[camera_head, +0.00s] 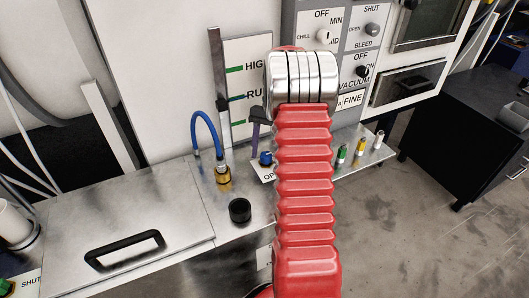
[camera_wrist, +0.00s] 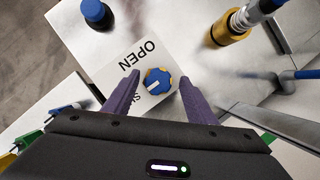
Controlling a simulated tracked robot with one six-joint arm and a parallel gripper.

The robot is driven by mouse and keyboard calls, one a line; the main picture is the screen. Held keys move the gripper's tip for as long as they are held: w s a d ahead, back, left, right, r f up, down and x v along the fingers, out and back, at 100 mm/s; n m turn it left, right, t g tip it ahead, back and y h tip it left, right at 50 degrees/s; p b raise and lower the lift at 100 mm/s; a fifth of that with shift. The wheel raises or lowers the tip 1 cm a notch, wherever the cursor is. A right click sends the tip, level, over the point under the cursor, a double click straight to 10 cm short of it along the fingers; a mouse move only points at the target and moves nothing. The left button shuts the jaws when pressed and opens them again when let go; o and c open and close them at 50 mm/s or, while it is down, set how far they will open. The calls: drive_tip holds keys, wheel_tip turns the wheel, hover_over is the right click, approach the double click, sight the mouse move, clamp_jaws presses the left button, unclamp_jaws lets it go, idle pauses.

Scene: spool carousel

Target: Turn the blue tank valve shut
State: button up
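The blue tank valve (camera_wrist: 158,82) is a round blue knob with yellow parts and a white mark toward its lower left in the wrist view. It sits on a white label (camera_wrist: 152,101) reading OPEN, with a partly hidden word starting SH. In the head view the blue knob (camera_head: 266,158) shows just left of my red arm. My gripper (camera_wrist: 159,76) has two purple fingers, apart on either side of the knob, with a gap visible on both sides. In the head view my gripper (camera_head: 256,146) is above the knob, partly hidden by the arm.
A brass fitting (camera_head: 223,175) with a blue hose (camera_head: 206,124) stands left of the valve. A black cap (camera_head: 240,210) is in front. Small coloured valves (camera_head: 359,149) line the right edge. A HIGH/RUN gauge panel (camera_head: 246,80) rises behind. A metal lid (camera_head: 150,210) lies left.

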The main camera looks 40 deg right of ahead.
sight(266, 153)
wheel_tip(266, 153, up, 10)
idle(0.7)
idle(0.5)
